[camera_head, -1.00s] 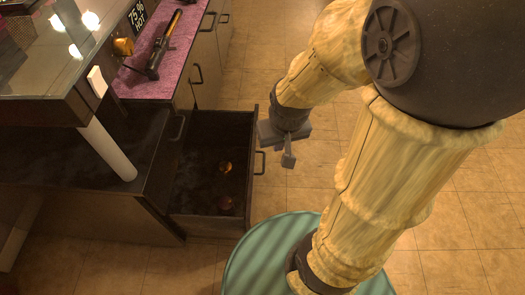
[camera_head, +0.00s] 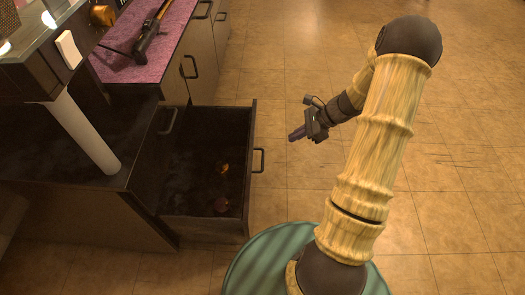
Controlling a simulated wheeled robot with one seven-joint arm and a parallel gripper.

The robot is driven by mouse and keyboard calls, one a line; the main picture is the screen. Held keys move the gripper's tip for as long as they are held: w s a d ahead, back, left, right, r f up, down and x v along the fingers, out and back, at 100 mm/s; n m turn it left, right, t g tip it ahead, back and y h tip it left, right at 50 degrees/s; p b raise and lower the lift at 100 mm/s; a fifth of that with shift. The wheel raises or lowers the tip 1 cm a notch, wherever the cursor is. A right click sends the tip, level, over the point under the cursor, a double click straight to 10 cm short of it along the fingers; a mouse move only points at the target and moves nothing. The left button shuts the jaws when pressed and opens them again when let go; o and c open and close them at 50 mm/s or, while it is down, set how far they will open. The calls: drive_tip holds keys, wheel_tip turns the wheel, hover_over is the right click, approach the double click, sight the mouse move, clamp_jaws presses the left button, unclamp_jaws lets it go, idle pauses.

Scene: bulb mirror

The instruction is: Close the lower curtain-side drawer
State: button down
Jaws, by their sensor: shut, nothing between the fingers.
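The lower drawer (camera_head: 200,228) is pulled well out of the dark cabinet, and its open top shows a dark inside. Two small round things, one orange (camera_head: 223,168) and one reddish (camera_head: 221,205), lie in it. Its dark bar handle (camera_head: 259,161) is on the right-hand front face. My gripper (camera_head: 293,136) is shut and empty. It is to the right of the drawer front, a little above the handle in the picture and apart from it, with its fingers pointing left. No curtain is in view.
A pink-topped counter (camera_head: 120,64) with a dark tool (camera_head: 148,42) stands at upper left, with handled cabinet fronts (camera_head: 200,62) below. A white post (camera_head: 85,135) rises at left. The tiled floor (camera_head: 460,130) on the right is clear.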

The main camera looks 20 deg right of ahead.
drive_tip(key=shift+w+d+f, duration=0.2)
drive_tip(key=shift+w+a+r+b+x, duration=0.15)
drive_tip(key=shift+a+r+b+x, duration=0.2)
drive_tip(key=shift+b+x, duration=1.4)
drive_tip(key=shift+w+a+r+b+x, duration=0.1)
drive_tip(key=shift+a+r+b+x, duration=0.6)
drive_tip(key=shift+x, duration=1.8)
drive_tip(key=shift+w+r+b+x, duration=0.1)
drive_tip(key=shift+w+b+x, duration=0.05)
drive_tip(key=shift+b+x, duration=1.75)
drive_tip(key=shift+w+a+f+p, duration=0.2)
drive_tip(key=shift+a+p, duration=0.1)
drive_tip(key=shift+p, duration=0.1)
